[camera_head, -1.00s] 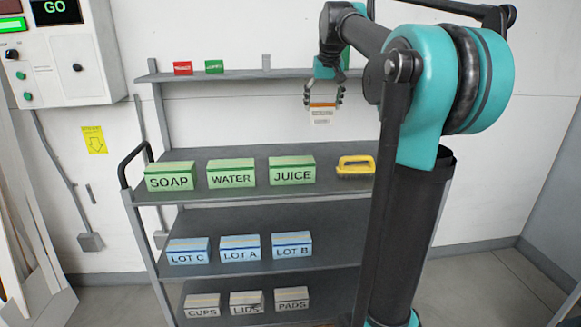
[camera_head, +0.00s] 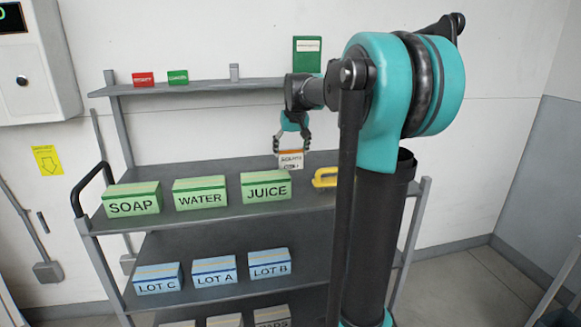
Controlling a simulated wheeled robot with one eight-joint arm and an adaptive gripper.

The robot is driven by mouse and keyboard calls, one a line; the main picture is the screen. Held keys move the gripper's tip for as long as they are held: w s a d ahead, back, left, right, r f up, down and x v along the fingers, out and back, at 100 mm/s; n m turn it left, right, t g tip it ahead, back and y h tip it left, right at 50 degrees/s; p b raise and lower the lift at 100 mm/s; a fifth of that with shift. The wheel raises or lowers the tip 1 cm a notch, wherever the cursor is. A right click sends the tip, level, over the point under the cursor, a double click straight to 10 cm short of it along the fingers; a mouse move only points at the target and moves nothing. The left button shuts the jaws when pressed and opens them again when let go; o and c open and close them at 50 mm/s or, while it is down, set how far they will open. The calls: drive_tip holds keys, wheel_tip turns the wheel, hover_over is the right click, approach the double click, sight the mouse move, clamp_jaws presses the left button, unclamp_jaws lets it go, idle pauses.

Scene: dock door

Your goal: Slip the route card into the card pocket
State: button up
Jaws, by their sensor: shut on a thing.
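The route card (camera_head: 290,162), a small white card with an orange upper band and dark print, hangs upright from my gripper (camera_head: 291,148). My gripper points down, with its fingers shut on the card's top edge. The card appears just above and behind the JUICE box (camera_head: 266,186); its exact depth is hard to tell. A green upright panel (camera_head: 307,62) with a white label stands at the back, above and slightly right of my gripper. It may be the card pocket; its lower part is hidden by my arm, and no opening can be made out.
SOAP (camera_head: 132,205) and WATER (camera_head: 201,198) boxes stand left of JUICE on the cart's shelf. A yellow handled thing (camera_head: 325,178) lies to the right, partly behind my arm. Blue LOT boxes (camera_head: 214,272) stand below. Small red (camera_head: 143,79) and green (camera_head: 178,77) blocks sit on the top shelf.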

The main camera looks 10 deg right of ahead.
sight(291, 164)
drive_tip(key=shift+f, duration=3)
drive_tip(key=shift+f, duration=0.1)
drive_tip(key=o, duration=1)
drive_tip(key=shift+o, duration=0.2)
